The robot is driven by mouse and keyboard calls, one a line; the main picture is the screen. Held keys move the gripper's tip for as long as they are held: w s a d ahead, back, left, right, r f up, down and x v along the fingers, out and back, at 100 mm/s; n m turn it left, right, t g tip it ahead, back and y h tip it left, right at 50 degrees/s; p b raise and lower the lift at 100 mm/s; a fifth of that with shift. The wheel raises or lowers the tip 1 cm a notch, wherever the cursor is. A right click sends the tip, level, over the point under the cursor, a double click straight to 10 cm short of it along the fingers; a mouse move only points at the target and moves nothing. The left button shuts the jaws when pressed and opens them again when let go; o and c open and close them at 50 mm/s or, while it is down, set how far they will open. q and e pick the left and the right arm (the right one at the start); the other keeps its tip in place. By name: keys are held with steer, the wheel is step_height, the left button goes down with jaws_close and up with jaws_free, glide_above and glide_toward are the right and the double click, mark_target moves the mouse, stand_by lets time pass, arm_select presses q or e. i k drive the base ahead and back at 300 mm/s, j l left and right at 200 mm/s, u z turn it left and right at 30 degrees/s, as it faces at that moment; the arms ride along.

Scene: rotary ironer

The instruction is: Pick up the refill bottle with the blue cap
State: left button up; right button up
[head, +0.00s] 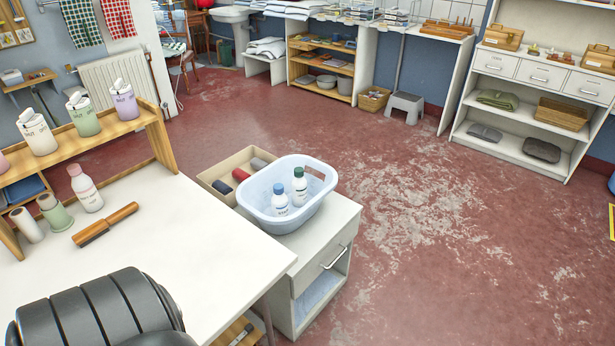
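The refill bottle with the blue cap (280,201) is white and stands upright in a pale blue plastic tub (257,209). A similar white bottle with a dark green cap (299,188) stands just to its right and slightly behind it in the tub. The tub's rim hides nothing of the caps. The tub sits on top of a white drawer cabinet (336,226) to the right of the white table. Neither of my grippers shows in the head view.
On the white table (200,240) are a pink-capped bottle (86,189), a wooden-handled brush (105,224) and two spools. A wooden shelf behind holds several dispensers. The red floor to the right is clear.

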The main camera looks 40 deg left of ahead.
mark_target(279, 204)
steer(key=i+u, duration=0.15)
steer(key=i, duration=0.3)
steer(key=i+l+u, duration=0.15)
steer(key=i, duration=0.25)
steer(key=i+l+u, duration=0.15)
steer(key=i, duration=0.3)
